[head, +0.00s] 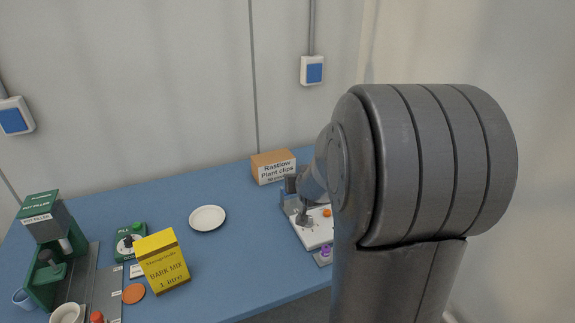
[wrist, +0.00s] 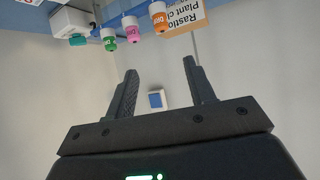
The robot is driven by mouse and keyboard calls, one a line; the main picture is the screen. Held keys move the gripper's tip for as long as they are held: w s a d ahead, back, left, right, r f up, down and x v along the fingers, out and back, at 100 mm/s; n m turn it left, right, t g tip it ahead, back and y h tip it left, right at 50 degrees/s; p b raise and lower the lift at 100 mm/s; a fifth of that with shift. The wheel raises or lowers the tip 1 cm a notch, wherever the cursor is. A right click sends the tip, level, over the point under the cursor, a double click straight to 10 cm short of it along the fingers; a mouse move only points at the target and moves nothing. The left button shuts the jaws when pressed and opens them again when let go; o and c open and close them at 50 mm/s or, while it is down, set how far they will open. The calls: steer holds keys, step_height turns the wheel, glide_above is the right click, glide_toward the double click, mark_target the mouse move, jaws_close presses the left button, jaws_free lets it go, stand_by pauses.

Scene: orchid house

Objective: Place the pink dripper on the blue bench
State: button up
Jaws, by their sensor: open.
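The pink dripper (wrist: 133,31), a small white-and-pink piece with lettering, shows at the top of the wrist view, between a green dripper (wrist: 109,40) and an orange dripper (wrist: 158,17). I cannot pick it out in the head view, where my arm covers much of the right side. My gripper (wrist: 160,69) is open, with nothing between its fingers. The pink dripper appears beyond the fingertips and apart from them. The blue bench (head: 240,258) spans the lower head view.
A Rastlow plant clips box (head: 272,168) stands at the back. A white board (head: 315,236) with an orange knob lies beside my gripper. Bare bench lies between plate and board.

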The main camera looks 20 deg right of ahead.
steer(key=w+d+f+t, duration=0.1)
steer(key=w+d+f, duration=0.4)
steer(key=w, duration=0.1)
steer(key=w+d+f+h, duration=0.1)
steer(key=w+d+f, duration=0.3)
steer(key=w, duration=0.3)
steer(key=shift+w+d+f+m+t, duration=0.3)
steer(key=shift+d+f+t, duration=0.1)
steer(key=shift+f, duration=0.25)
steer(key=shift+c, duration=0.2)
jaws_close()
steer(key=shift+r, duration=0.1)
